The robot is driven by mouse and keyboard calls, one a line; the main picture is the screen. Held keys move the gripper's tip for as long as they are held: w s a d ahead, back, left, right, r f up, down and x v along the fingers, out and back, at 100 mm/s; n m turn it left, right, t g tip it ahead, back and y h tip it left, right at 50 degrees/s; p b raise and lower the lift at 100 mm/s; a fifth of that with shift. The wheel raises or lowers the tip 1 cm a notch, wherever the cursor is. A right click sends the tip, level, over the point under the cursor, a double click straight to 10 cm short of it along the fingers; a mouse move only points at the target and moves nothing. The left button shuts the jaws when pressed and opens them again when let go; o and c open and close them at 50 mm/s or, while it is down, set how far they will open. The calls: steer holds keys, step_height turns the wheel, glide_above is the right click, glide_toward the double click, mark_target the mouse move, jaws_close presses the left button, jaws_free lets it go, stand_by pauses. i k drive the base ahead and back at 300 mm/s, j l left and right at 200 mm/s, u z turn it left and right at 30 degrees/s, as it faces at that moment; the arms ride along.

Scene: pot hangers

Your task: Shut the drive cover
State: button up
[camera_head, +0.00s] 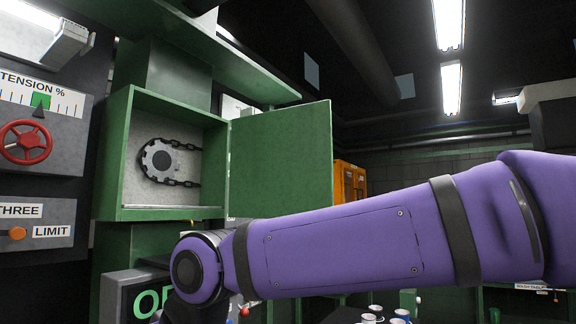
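The drive cover (282,160) is a flat green door hinged on the right side of a green box (115,160). It stands swung wide open to the right. Inside the box a grey gear (158,160) with a dark chain (186,182) is exposed against a pale back wall. My purple arm crosses the lower right and passes in front of the cover's lower edge. The arm bends down at its left end, and my gripper is out of the frame below. I cannot tell whether the arm touches the cover.
A panel with a red handwheel (25,142) and a tension scale (42,98) is at the left. An orange knob (17,233) sits below it. A dark display with green letters (150,300) is under the box. An orange cabinet (348,182) stands behind the cover.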

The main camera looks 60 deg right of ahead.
mark_target(282, 164)
steer(key=k+l+u, duration=0.1)
steer(key=l, duration=0.3)
steer(key=k+l, duration=0.15)
steer(key=l, duration=0.3)
steer(key=k+l+u, duration=0.15)
steer(key=l, duration=0.25)
steer(key=k+l, duration=0.1)
steer(key=l, duration=0.3)
steer(key=k+l+u, duration=0.15)
steer(key=l, duration=0.25)
steer(key=k+l, duration=0.15)
steer(key=l, duration=0.25)
steer(key=k+l+u, duration=0.1)
steer(key=l, duration=0.35)
steer(key=k+l+u, duration=0.1)
steer(key=l, duration=0.3)
steer(key=k+l+u, duration=0.15)
steer(key=l, duration=0.25)
steer(key=k+l+u, duration=0.1)
steer(key=l, duration=0.3)
steer(key=k+l+u, duration=0.2)
